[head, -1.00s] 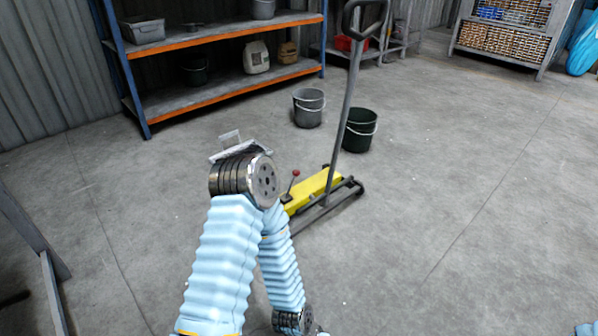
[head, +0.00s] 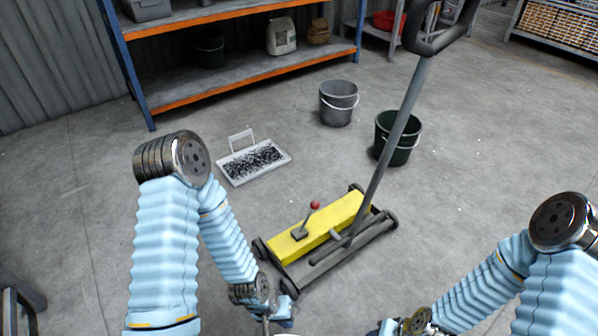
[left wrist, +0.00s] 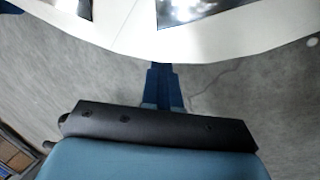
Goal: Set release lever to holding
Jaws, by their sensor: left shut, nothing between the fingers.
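The release lever (head: 308,218) is a short dark lever with a red knob. It stands up from a small dark mount on the yellow body (head: 330,226) of a wheeled floor sweeper, leaning slightly to the right. My left gripper (head: 272,326) is low at the bottom of the head view, in front of the sweeper and clear of the lever. In the left wrist view its dark blue fingers (left wrist: 162,88) are together and empty. My right arm comes in from the right; its wrist shows at the bottom edge, its fingers cut off or unclear.
The sweeper's tall handle (head: 395,135) rises to the upper right. Behind stand a grey bucket (head: 337,103), a dark green bucket (head: 398,138) and a white tray (head: 234,180) of dark bits. Shelving (head: 240,75) lines the back. Floor to the right is open.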

